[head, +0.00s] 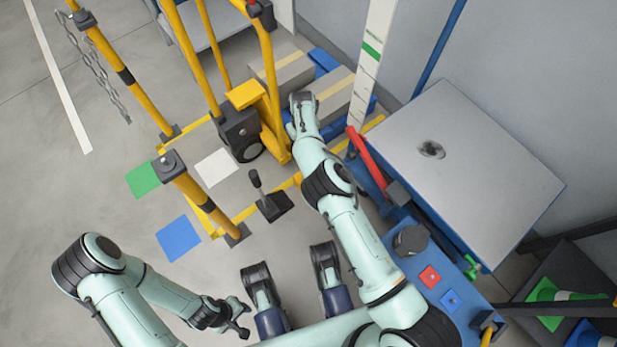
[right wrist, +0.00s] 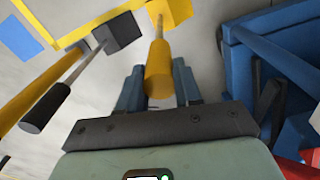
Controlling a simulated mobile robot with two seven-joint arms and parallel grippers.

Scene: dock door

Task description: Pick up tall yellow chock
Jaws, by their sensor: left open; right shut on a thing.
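The tall yellow chock (right wrist: 170,14) shows in the right wrist view as a yellow block with a thick yellow handle. My right gripper (right wrist: 157,72) is shut on that handle, one finger on each side. I cannot tell whether the block touches the floor. In the head view my right arm covers that gripper, and I cannot make out the yellow chock there. My left gripper (head: 244,318) is open and empty at the bottom of the head view.
A black chock with an upright handle (head: 272,206) stands close by; it also shows in the right wrist view (right wrist: 118,32). Yellow posts (head: 190,55) and a floor frame stand behind.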

